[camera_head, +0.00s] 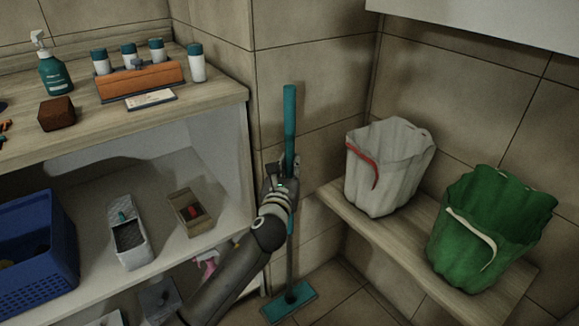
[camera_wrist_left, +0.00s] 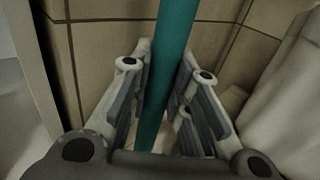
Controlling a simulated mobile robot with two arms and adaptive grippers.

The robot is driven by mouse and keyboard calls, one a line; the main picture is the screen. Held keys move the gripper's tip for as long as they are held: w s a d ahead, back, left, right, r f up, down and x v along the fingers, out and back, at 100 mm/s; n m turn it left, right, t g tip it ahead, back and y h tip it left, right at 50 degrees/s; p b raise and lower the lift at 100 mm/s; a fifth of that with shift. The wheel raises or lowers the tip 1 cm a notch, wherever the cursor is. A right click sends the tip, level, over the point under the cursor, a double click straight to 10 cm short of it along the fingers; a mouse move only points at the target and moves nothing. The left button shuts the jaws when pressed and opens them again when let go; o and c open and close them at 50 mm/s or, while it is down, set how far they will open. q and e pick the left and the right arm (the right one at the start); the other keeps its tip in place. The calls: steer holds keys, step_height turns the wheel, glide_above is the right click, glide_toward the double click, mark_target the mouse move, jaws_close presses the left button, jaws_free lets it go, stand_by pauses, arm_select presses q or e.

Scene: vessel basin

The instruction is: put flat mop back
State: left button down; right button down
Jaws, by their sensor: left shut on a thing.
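The flat mop (camera_head: 290,120) has a teal handle and a flat teal head (camera_head: 289,302). It stands upright in the corner between the shelf unit and the bench, its head at the floor. My left gripper (camera_head: 284,172) is shut on the handle about midway up. In the left wrist view the teal handle (camera_wrist_left: 172,70) runs between the two fingers (camera_wrist_left: 160,95). Part of the handle is hidden behind my gripper. My right gripper is in neither view.
A wooden bench (camera_head: 335,200) at the right carries a white bucket (camera_head: 390,170) and a green bucket (camera_head: 490,225). The shelf unit (camera_head: 235,95) at the left holds bottles, a blue basket (camera_head: 35,260) and small items. Tiled walls close in behind the mop.

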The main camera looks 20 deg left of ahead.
arm_select(q)
steer(key=c, duration=1.4)
jaws_free()
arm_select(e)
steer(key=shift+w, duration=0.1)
arm_select(q)
steer(key=shift+o, duration=0.2)
steer(key=shift+r, duration=0.1)
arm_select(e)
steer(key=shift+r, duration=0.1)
